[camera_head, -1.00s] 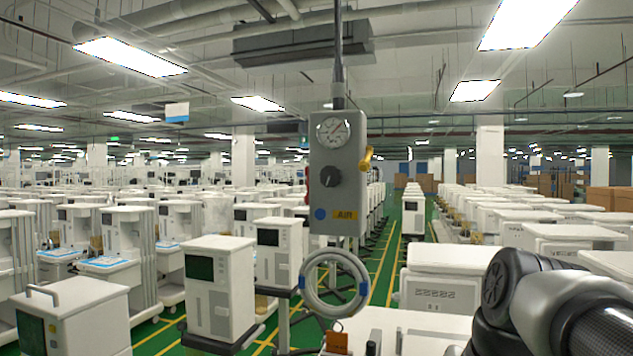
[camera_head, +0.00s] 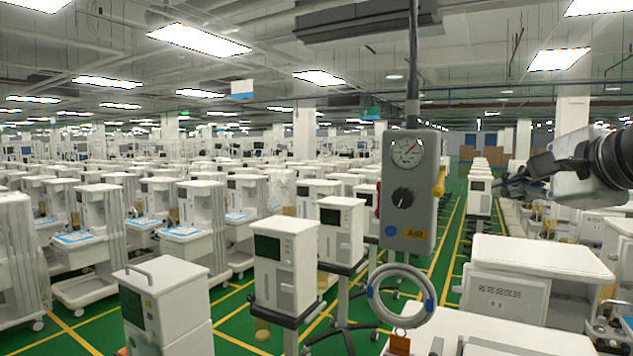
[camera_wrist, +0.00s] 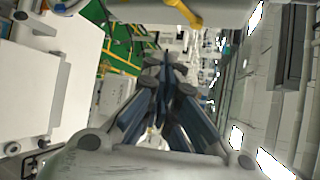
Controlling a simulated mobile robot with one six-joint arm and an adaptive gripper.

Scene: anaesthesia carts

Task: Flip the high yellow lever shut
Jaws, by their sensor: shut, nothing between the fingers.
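A grey control box (camera_head: 412,215) hangs on a pole, with a round gauge and a black knob on its front. The yellow lever (camera_head: 438,183) is on the box's right side; its exact angle is hard to tell. In the wrist view the yellow lever (camera_wrist: 186,13) shows at the top edge, against a pale surface. My gripper (camera_head: 507,186) is to the right of the box, pointing left, and looks apart from the lever. In the wrist view my gripper (camera_wrist: 166,72) has its dark fingers together and empty, below the lever in the picture.
A red part (camera_head: 378,199) is on the box's left side. A coiled hose (camera_head: 372,295) hangs under the box. White carts, one with a wide top (camera_head: 540,255), stand below and behind. A green aisle (camera_head: 450,235) runs behind the box.

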